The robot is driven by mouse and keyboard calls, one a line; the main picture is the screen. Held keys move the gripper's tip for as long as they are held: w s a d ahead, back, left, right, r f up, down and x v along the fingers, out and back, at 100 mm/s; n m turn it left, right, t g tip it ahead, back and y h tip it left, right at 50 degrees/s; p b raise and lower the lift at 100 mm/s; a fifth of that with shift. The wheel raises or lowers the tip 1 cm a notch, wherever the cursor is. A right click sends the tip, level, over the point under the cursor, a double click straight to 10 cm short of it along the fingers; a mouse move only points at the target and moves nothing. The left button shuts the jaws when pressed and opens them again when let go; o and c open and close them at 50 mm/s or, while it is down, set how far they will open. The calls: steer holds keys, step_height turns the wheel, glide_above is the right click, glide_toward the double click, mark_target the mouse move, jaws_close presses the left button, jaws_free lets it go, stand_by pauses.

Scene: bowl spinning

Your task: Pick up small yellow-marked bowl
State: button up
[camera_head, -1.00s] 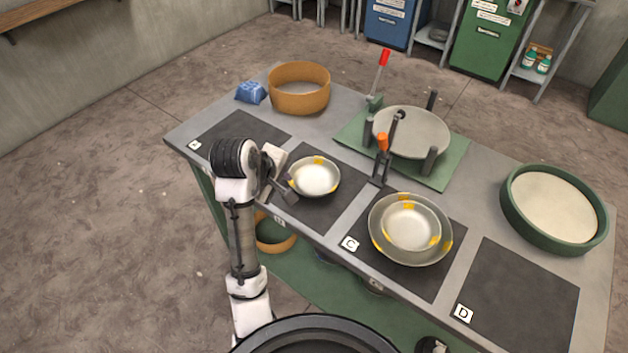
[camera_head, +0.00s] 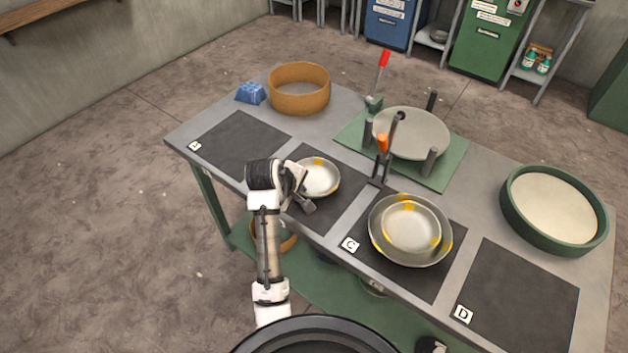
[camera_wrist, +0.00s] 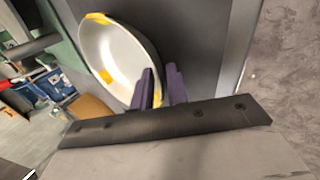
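A small pale bowl with yellow rim marks (camera_head: 321,176) sits on the dark pad left of the middle; its left edge is partly hidden by my arm. My gripper (camera_head: 304,196) is at its near left rim. In the wrist view my two dark fingers (camera_wrist: 160,86) stand apart, with a yellow-marked part of the bowl's rim showing between them; the bowl (camera_wrist: 118,62) extends to the left. I cannot tell whether the fingers touch it.
A fixture with a grey disc (camera_head: 412,132) and an orange-topped lever (camera_head: 383,145) stands behind the bowls. A tan round container (camera_head: 299,90) and blue item (camera_head: 250,93) are at the back left, a green-rimmed container (camera_head: 553,208) at right. Pads A (camera_head: 240,145) and D (camera_head: 515,297) are empty.

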jaws_close()
stand_by(0.3)
